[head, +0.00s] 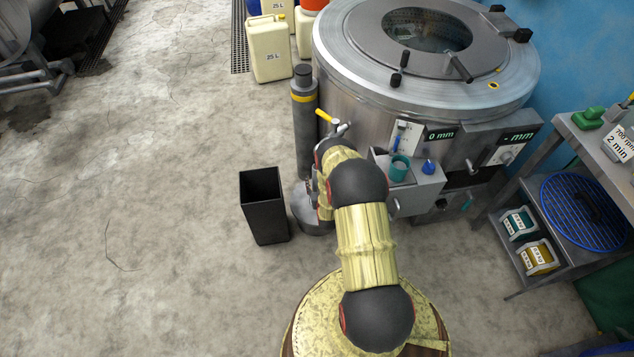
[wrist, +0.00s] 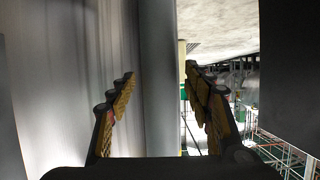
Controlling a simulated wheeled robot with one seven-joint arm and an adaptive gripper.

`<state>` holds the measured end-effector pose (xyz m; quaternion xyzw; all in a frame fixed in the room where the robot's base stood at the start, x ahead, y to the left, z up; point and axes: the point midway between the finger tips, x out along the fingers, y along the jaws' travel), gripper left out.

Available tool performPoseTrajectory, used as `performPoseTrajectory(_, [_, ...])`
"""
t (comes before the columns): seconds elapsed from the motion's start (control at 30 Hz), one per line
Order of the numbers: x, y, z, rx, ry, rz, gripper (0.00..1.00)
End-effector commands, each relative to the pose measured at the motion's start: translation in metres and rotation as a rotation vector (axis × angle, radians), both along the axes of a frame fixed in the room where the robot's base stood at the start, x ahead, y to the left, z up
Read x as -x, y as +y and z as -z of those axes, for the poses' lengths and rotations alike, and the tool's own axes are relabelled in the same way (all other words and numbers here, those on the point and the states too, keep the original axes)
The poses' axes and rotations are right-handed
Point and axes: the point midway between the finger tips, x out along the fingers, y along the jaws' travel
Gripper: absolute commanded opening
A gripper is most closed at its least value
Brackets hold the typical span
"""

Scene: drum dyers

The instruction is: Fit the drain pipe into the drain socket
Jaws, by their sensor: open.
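A tall dark grey pipe (head: 305,130) with a yellow band and a narrower top stands upright beside the steel drum; it looks like the drain pipe. Its lower end meets a round grey metal base (head: 308,212), partly hidden by my arm; I cannot tell whether this is the drain socket. My gripper (head: 318,190) is low beside the pipe, largely hidden by my arm in the head view. In the wrist view its two padded fingers (wrist: 160,88) are open, with a smooth grey upright cylinder (wrist: 157,60) showing between them. I cannot tell how far beyond the fingertips it is.
The drum dyer (head: 430,90) stands close to the right of the pipe, with a control box (head: 405,185) jutting out. A black open bin (head: 264,205) stands left of the base. Cream canisters (head: 270,50) are behind. A steel shelf unit (head: 600,160) is right.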

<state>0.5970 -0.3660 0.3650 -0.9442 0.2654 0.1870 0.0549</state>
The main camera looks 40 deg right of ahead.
Motion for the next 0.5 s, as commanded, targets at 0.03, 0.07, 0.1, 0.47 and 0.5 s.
performPoseTrajectory(0.03, [0.000,0.000,0.000,0.000,0.000,0.000,0.51])
performPoseTrajectory(0.07, [0.000,0.000,0.000,0.000,0.000,0.000,0.51])
performPoseTrajectory(0.1, [0.000,0.000,0.000,0.000,0.000,0.000,0.51])
performPoseTrajectory(0.47, [0.026,0.015,-0.012,-0.002,0.003,0.000,0.51])
performPoseTrajectory(0.5, [0.032,0.019,-0.015,-0.001,0.002,0.000,0.51])
